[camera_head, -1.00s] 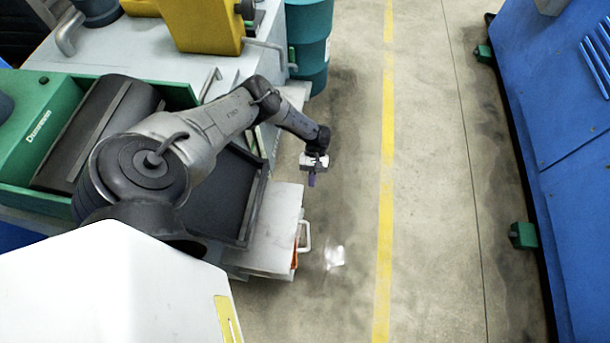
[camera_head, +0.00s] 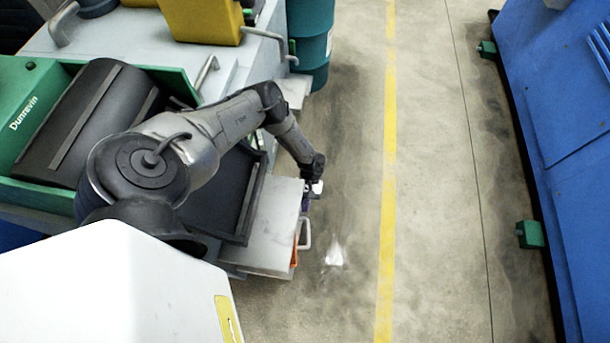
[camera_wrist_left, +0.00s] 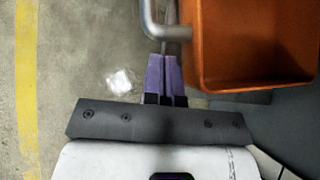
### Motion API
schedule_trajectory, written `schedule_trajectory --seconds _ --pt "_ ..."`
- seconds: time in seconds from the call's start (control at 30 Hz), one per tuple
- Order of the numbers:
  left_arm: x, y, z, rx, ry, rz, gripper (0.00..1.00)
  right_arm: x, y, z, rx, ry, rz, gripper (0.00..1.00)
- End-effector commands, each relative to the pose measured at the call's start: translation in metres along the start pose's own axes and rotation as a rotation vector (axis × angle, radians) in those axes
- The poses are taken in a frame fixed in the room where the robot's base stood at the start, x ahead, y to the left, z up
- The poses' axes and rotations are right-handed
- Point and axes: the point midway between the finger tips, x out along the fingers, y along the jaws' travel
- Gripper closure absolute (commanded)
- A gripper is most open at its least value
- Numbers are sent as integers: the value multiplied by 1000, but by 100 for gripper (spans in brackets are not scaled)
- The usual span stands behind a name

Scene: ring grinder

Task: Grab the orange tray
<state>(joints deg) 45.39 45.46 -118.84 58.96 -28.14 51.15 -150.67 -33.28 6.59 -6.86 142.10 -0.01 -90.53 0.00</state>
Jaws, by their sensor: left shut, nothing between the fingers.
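The orange tray (camera_wrist_left: 262,45) fills the upper right of the left wrist view, with its open inside facing the camera. In the head view only a thin orange strip of it (camera_head: 294,250) shows at the edge of a grey shelf. A grey metal handle (camera_wrist_left: 152,22) curves beside the tray, and it shows in the head view too (camera_head: 306,235). My left gripper (camera_wrist_left: 167,62) has purple fingers shut together with nothing between them. The fingertips are close to the handle and left of the tray; I cannot tell if they touch. My right gripper is not in view.
The grey shelf (camera_head: 265,225) partly covers the tray from above. A black bin (camera_head: 215,200) stands left of it. A teal barrel (camera_head: 310,45) stands beyond. The floor to the right, with a yellow line (camera_head: 388,170), is clear up to the blue machine (camera_head: 570,170).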

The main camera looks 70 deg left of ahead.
Motion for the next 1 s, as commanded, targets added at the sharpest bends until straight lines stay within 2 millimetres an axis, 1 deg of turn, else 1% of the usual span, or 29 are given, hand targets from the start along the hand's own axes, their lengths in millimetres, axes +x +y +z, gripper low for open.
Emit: schedule_trajectory --seconds 0.2,0.6,0.67,0.8,0.9,1.0 --pt "8 0 8 0 0 1 100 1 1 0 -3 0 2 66" --pt "9 0 10 0 0 0 100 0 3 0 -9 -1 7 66" --pt "13 0 17 0 -3 -1 100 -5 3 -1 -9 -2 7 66" --pt "30 -1 35 0 -4 -3 100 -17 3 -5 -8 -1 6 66" --pt "37 0 40 0 -1 0 100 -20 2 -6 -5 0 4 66" --pt "40 0 40 0 1 0 100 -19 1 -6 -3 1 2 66"
